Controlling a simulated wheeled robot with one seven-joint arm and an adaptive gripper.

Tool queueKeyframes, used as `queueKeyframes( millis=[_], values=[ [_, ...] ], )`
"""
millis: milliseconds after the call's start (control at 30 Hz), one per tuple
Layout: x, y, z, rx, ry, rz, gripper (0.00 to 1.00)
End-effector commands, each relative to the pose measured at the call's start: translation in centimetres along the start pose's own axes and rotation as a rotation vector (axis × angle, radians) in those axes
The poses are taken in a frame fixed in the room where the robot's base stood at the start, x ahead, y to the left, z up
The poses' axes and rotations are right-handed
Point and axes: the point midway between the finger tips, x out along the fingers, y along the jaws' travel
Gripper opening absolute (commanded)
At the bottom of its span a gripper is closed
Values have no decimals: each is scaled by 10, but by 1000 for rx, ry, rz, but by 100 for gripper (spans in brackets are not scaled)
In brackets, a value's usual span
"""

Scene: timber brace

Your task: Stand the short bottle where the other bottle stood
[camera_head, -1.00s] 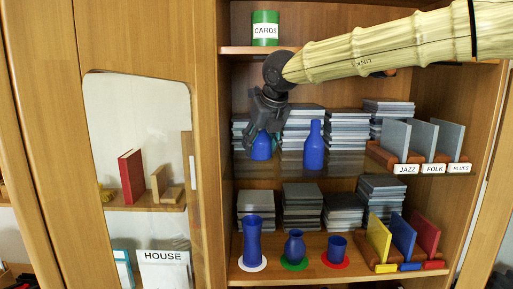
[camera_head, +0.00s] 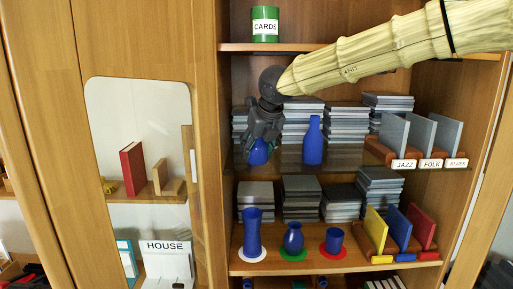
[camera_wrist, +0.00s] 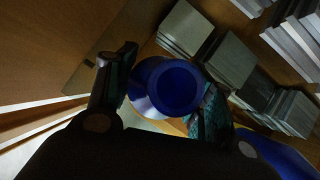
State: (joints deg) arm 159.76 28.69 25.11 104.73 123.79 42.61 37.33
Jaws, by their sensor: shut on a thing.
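My gripper (camera_head: 262,138) reaches down from above at the left of the glass shelf. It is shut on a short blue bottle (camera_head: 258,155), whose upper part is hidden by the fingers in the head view. In the wrist view the bottle's round blue top (camera_wrist: 174,88) shows between the two fingers (camera_wrist: 160,100). The bottle looks upright, with its base at or close to the glass shelf; I cannot tell whether it touches. A taller blue bottle (camera_head: 313,143) stands upright on the same shelf, to the right of my gripper and apart from it.
Grey stacks (camera_head: 303,122) stand behind the bottles. JAZZ, FOLK and BLUES dividers (camera_head: 403,163) are at the right. Below, three blue vessels stand on white, green (camera_head: 293,256) and red coasters. A green CARDS tin (camera_head: 265,24) is on the shelf above. A glass-fronted door (camera_head: 140,130) is at the left.

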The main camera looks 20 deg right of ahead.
Motion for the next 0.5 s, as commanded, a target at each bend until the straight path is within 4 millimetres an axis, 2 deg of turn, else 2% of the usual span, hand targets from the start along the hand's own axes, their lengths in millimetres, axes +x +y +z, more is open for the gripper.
queueKeyframes(
  millis=[67, 100, 200, 500],
  values=[
    [1, 0, 0, 0, 0, 0, 23],
    [2, 0, -1, 0, 0, 0, 54],
    [1, 0, -1, 0, 0, 0, 72],
    [1, 0, -1, 0, 0, 0, 74]
  ],
)
